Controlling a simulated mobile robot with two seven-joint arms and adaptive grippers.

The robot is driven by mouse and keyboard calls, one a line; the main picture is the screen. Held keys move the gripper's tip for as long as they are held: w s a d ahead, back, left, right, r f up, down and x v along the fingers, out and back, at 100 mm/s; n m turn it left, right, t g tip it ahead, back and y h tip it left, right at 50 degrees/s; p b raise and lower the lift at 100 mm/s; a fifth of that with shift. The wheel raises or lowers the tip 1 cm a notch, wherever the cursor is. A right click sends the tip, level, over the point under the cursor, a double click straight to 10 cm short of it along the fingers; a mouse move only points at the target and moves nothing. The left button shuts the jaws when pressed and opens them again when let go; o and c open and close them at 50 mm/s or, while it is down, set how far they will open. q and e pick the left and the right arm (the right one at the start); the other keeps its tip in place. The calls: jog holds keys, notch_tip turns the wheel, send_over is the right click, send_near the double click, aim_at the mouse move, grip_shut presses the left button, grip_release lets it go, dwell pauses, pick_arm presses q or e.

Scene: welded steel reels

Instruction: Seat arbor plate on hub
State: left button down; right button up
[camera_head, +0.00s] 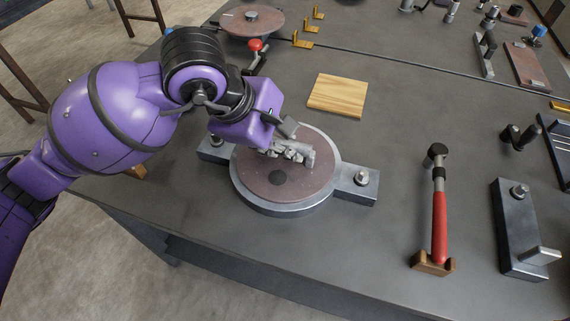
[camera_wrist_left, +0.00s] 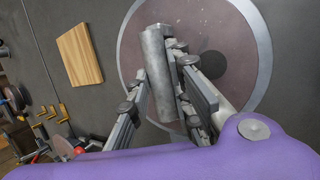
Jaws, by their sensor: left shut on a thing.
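A round reddish-brown disc (camera_head: 262,185) with a pale metal rim lies flat on a bolted steel fixture (camera_head: 353,190); it also shows in the left wrist view (camera_wrist_left: 235,25). It has a dark round spot (camera_head: 278,178), and I cannot tell whether this is a hole. My left gripper (camera_head: 290,152) is over the disc, shut on a grey metal cylinder (camera_wrist_left: 158,70). I cannot tell whether the cylinder touches the disc. Which part is the arbor plate and which the hub is not clear. My right gripper is out of view.
A wooden block (camera_head: 338,94) lies behind the fixture. A red-handled hammer (camera_head: 439,210) rests in a wooden holder at the right, beside a steel block fixture (camera_head: 515,230). Another disc (camera_head: 252,20) and brass brackets (camera_head: 303,40) are at the back. Bare table lies between fixture and hammer.

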pick_arm(q)
jog(key=shift+r, duration=0.15)
jog(key=c, duration=1.5)
grip_release()
jog(key=shift+s, duration=0.1)
jog(key=shift+a+f, duration=0.1)
jog(key=shift+f, duration=0.2)
jog(key=o, duration=0.4)
jog(key=shift+r, duration=0.1)
jog(key=o, duration=0.4)
jog(key=o, duration=0.4)
